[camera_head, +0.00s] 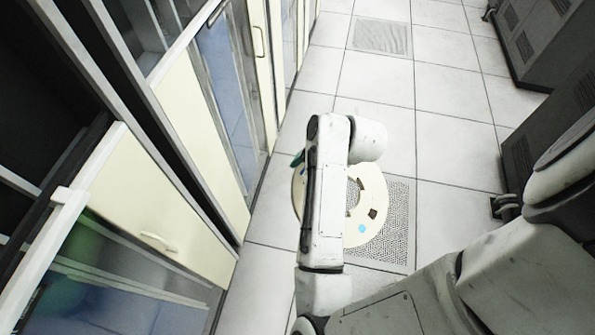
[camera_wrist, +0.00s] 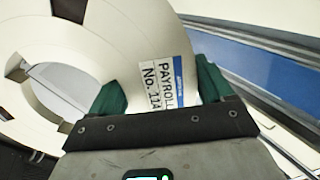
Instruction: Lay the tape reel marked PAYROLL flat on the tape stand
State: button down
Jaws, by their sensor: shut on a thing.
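The tape reel (camera_head: 374,230), a cream disc with a large centre hole, dark patches and a blue dot, shows in the head view partly behind my arm. In the wrist view the reel (camera_wrist: 120,42) fills the left and middle, with a white label reading PAYROLL No. 11A (camera_wrist: 168,85). My gripper (camera_wrist: 160,82) is shut on the reel's rim band, its two green fingers at either side of the label. In the head view only a green bit of my gripper (camera_head: 297,160) shows at the reel's left edge. I cannot make out the tape stand in either view.
A row of cream cabinets with glass doors (camera_head: 225,90) runs along the left, close to the reel. Dark grey machines (camera_head: 545,40) stand at the right. The white tiled floor (camera_head: 450,90) between is clear, with perforated tiles (camera_head: 380,37).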

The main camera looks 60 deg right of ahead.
jog(key=s+a+r+g+p, duration=0.1)
jog(key=s+r+g, duration=0.4)
jog(key=s+r, duration=0.7)
jog(key=shift+a+r+m+p, duration=0.3)
jog(key=shift+r+p, duration=0.1)
jog(key=shift+p, duration=0.3)
